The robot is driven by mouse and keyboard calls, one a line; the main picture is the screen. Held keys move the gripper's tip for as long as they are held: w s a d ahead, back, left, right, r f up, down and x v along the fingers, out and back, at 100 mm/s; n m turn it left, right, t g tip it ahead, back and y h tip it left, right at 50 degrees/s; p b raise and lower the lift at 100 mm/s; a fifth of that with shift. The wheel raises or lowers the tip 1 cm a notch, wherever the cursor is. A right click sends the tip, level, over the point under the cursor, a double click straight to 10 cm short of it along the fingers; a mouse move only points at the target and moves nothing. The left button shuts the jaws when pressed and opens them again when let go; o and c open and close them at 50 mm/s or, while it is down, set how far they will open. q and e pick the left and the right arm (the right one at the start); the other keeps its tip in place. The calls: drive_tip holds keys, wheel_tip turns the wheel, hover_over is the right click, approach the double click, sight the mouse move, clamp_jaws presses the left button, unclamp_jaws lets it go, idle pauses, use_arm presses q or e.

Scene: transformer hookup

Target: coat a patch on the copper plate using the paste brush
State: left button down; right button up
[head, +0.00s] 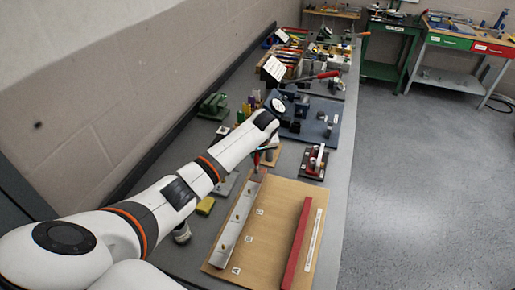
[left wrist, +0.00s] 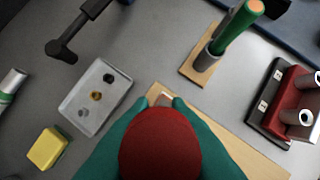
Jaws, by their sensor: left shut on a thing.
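My left gripper (head: 262,156) is above the far end of the wooden board (head: 262,240). It is shut on the paste brush (left wrist: 160,145), whose round red end fills the bottom middle of the left wrist view between teal-green shapes. The brush's lower part (head: 257,174) points down near the far end of a long silvery bar (head: 232,232) on the board. I cannot tell if it touches. No plainly copper-coloured plate can be made out. A red bar (head: 296,245) lies along the board's right side. My right gripper is out of view.
A grey tray (left wrist: 72,106) with small pieces and a yellow block (left wrist: 46,148) lie left of the brush. A wooden block with a green-handled tool (left wrist: 235,25) and a red-based fixture (left wrist: 285,112) stand to the right. Several tools crowd the bench's far half.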

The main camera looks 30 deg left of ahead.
use_arm(q)
drive_tip(key=r, duration=0.1)
drive_tip(key=w+r, duration=0.1)
drive_tip(key=r, duration=0.2)
drive_tip(key=shift+w+a+p, duration=0.25)
drive_tip(key=shift+w+p, duration=0.05)
drive_tip(key=shift+w, duration=0.1)
idle(0.6)
idle(0.7)
drive_tip(key=shift+s+d+f, duration=0.15)
drive_tip(key=shift+d+f, duration=0.3)
drive_tip(key=shift+f, duration=0.35)
drive_tip(key=shift+s+d+f, duration=0.15)
drive_tip(key=shift+d+f, duration=0.25)
drive_tip(key=shift+f, duration=0.4)
drive_tip(key=shift+f, duration=0.4)
